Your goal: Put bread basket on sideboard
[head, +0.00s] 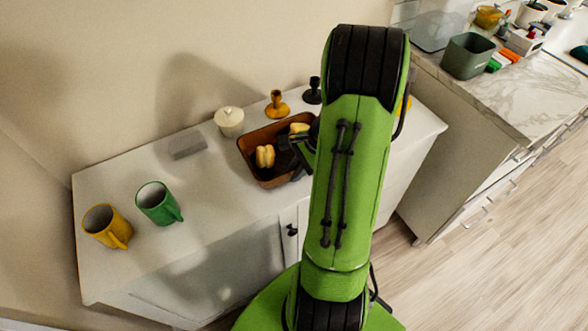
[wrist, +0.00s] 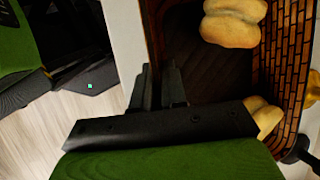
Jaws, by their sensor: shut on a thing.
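The bread basket (head: 262,137) is a brown woven tray with bread rolls inside. In the head view it is at or just above the top of the white sideboard (head: 120,180), toward its right half; I cannot tell if it touches. My gripper (head: 301,154) is at the basket's right side, partly hidden by my arm. In the wrist view my gripper (wrist: 158,88) is shut on the near rim of the basket, whose far woven wall (wrist: 283,60) shows at right. Pale rolls (wrist: 232,25) lie inside.
A yellow mug (head: 106,226) and a green mug (head: 157,203) stand at the sideboard's left. A grey block (head: 187,146), white lidded pot (head: 229,121), yellow candlestick (head: 276,105) and black candlestick (head: 313,92) stand behind. A marble counter (head: 510,85) is at right.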

